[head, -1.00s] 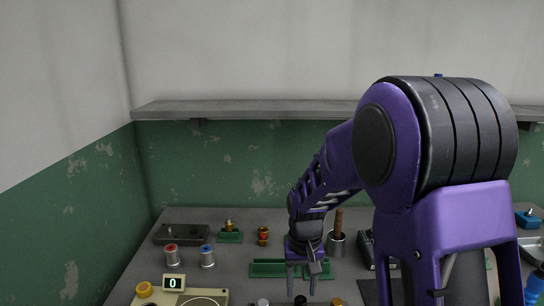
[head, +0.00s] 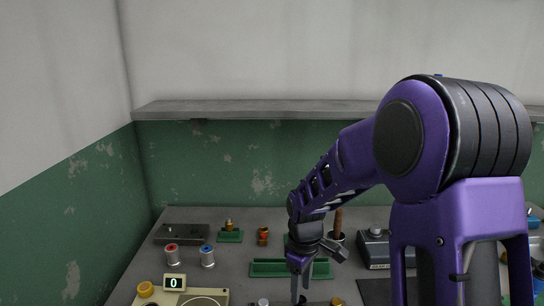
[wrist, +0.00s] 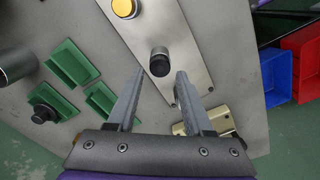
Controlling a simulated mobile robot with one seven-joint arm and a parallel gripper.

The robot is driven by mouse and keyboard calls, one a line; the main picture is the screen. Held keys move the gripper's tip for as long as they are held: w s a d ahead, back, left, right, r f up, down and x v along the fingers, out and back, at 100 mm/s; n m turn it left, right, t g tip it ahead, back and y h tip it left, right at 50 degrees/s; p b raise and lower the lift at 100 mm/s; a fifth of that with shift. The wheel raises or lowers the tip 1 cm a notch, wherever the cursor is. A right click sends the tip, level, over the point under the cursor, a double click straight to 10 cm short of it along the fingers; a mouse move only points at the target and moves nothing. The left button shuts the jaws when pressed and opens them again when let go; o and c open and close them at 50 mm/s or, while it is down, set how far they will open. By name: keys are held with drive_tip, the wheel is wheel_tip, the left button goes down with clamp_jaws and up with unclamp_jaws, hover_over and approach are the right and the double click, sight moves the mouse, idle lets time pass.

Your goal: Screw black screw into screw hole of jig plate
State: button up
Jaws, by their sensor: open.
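In the wrist view, a black screw (wrist: 159,66), a short dark cylinder with a greyer side, stands on the pale metal jig plate (wrist: 178,35). A yellow-topped screw (wrist: 125,8) stands farther along the same plate. My gripper (wrist: 160,82) is open and empty, its two fingertips on either side of the black screw in the picture; I cannot tell their height above it. In the head view my gripper (head: 300,284) points down at the bottom edge, where the plate is mostly cut off. I cannot make out a free screw hole.
Green holders (wrist: 73,63) stand to the left in the wrist view, one with a black knob (wrist: 42,113). A blue bin (wrist: 276,75) and red bins (wrist: 303,70) are at the right. Two spools (head: 207,256) and a counter showing 0 (head: 174,282) are at left in the head view.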

sight(301, 299)
drive_tip(key=shift+n, duration=1.1)
drive_tip(key=shift+f, duration=0.15)
drive_tip(key=shift+f+b, duration=0.95)
drive_tip(key=shift+f, duration=0.4)
clamp_jaws()
drive_tip(key=m+b, duration=0.1)
drive_tip(key=m, duration=0.4)
